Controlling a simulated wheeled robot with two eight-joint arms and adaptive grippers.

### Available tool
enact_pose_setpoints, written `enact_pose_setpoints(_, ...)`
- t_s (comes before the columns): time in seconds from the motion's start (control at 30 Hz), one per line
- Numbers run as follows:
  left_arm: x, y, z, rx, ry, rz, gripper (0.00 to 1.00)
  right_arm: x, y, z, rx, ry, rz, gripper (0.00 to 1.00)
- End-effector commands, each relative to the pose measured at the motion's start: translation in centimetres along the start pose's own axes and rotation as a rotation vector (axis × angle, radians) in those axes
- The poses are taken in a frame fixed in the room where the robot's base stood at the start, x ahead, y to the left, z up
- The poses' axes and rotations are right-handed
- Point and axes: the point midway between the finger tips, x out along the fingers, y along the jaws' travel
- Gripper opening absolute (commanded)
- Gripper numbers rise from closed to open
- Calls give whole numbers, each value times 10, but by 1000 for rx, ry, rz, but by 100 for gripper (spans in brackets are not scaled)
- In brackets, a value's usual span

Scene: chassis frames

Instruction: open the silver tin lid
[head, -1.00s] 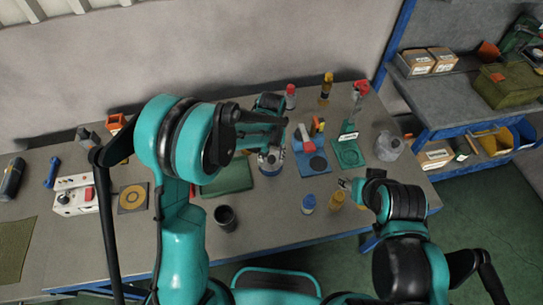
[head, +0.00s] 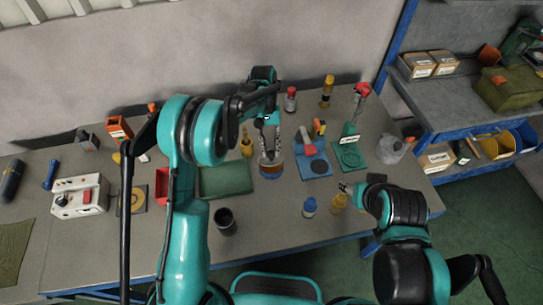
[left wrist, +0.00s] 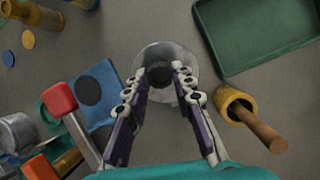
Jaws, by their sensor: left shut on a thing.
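I cannot tell whether the lid sits on the tin or is slightly raised. My right gripper (head: 345,188) is low by a yellow object (head: 338,203); its jaws are too small to read.
A green tray (head: 225,181) lies left of the tin, and a blue mat (head: 315,165) with tools lies to its right. A dark cup (head: 226,222) and a blue-capped bottle (head: 309,207) stand nearer the front edge.

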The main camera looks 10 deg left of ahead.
Motion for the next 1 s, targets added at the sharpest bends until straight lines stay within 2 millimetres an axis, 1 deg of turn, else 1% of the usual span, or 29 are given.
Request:
enact_pose_setpoints(0.03, 2, -1, -5, -1, -33, 11, 0, 7, 0, 5, 0, 0, 0, 49)
enact_pose_setpoints(0.1, -2, -1, -6, 0, -65, 21, 0, 10, 0, 8, 0, 0, 0, 49)
enact_pose_setpoints(0.23, -5, -2, -6, 1, -87, 27, 0, 11, 0, 8, 0, 0, 0, 49)
enact_pose_setpoints(0.47, -6, -1, -6, 1, -85, 26, 0, 10, 0, 7, 0, 0, 0, 49)
enact_pose_setpoints(0.5, -6, -1, -6, 1, -85, 26, 32, 10, 0, 7, 0, 0, 0, 49)
enact_pose_setpoints(0.53, -6, -1, -6, 1, -85, 26, 40, 10, 0, 7, 0, 0, 0, 49)
enact_pose_setpoints(0.57, -6, -1, -6, 1, -85, 26, 46, 10, 0, 7, 0, 0, 0, 49)
enact_pose_setpoints(0.87, -7, -1, -5, 0, -85, 26, 46, 10, 0, 7, 0, 0, 0, 49)
enact_pose_setpoints(0.97, -13, -2, -6, 0, -84, 26, 46, 10, 0, 7, 0, 0, 0, 49)
enact_pose_setpoints(1.0, -18, -2, -7, 0, -84, 26, 46, 10, 0, 7, 0, 0, 0, 49)
